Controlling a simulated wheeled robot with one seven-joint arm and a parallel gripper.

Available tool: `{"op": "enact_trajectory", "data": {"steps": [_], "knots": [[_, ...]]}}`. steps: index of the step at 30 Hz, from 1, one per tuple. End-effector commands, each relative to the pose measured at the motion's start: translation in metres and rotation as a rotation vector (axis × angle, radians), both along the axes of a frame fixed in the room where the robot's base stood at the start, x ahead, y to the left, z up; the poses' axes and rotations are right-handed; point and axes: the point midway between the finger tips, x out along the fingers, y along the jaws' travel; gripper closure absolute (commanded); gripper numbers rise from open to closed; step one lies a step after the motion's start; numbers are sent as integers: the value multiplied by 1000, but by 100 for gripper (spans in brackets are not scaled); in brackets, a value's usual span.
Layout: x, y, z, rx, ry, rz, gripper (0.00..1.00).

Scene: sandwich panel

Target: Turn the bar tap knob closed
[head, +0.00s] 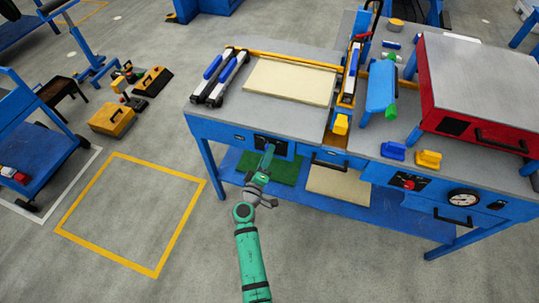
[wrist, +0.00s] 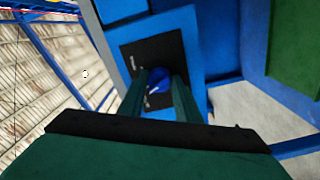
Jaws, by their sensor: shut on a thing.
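A round blue knob (wrist: 158,80) with a white pointer mark sits on a small black panel (wrist: 150,50) in the wrist view. The same panel (head: 272,141) is on the front of the blue workbench in the head view, where my gripper covers the knob. My green gripper (head: 268,156) reaches up to the panel from below. In the wrist view its two fingers (wrist: 160,92) stand on either side of the knob, shut on it. The fingers hide the knob's sides and part of the panel's markings.
A second black panel with a red knob (head: 408,184) is farther right, beside a round gauge (head: 463,197). A drawer handle (head: 328,163) juts out right of my gripper. A lower blue shelf (head: 395,208) lies beneath the bench.

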Motion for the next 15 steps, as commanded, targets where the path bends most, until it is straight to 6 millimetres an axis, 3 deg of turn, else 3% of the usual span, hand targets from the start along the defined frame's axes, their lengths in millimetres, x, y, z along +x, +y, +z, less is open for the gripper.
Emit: {"op": "enact_trajectory", "data": {"steps": [15], "knots": [[-2, -3, -1, -333, 111, -5, 92]]}}
